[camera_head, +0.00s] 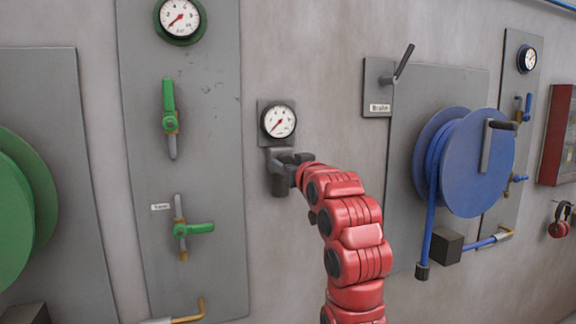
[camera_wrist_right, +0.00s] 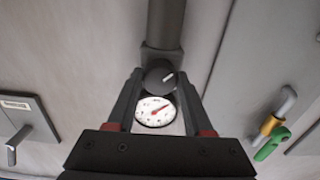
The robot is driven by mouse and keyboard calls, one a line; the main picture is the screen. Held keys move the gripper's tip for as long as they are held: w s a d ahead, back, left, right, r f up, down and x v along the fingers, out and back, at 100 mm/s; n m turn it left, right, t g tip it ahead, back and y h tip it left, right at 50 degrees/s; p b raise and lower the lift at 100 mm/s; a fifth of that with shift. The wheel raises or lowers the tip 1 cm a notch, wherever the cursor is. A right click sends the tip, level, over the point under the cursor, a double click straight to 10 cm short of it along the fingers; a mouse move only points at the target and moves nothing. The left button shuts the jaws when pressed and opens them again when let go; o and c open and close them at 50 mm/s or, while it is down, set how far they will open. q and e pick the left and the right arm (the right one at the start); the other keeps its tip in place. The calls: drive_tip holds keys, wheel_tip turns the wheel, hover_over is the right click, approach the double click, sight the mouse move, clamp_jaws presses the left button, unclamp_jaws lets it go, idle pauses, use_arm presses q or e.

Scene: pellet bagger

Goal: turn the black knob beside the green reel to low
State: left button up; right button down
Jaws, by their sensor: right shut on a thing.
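A black knob (camera_wrist_right: 158,77) with a white pointer line shows in the right wrist view, between my finger tips. The line slants toward the upper right in that view. A small round gauge (camera_head: 279,122) sits on a plate just above the knob's grey fitting (camera_head: 279,187); it also shows in the right wrist view (camera_wrist_right: 155,111). My right gripper (camera_head: 283,161) is shut on the knob, and its fingers hide the knob in the head view. The green reel (camera_head: 22,205) is at the far left, past a grey valve panel. My left gripper is not in view.
The grey panel (camera_head: 212,255) left of the knob carries a green upper valve handle (camera_head: 168,95), a green lower valve handle (camera_head: 195,229) and a green-rimmed gauge (camera_head: 180,19). A brake lever (camera_head: 404,62) and blue reel (camera_head: 478,165) are to the right.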

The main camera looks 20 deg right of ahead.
drive_tip(key=shift+c, duration=1.5)
unclamp_jaws()
drive_tip(key=shift+w+f, duration=0.1)
drive_tip(key=s+p, duration=0.4)
drive_tip(key=s, duration=1.3)
drive_tip(key=shift+s+d, duration=0.25)
drive_tip(key=shift+d, duration=0.05)
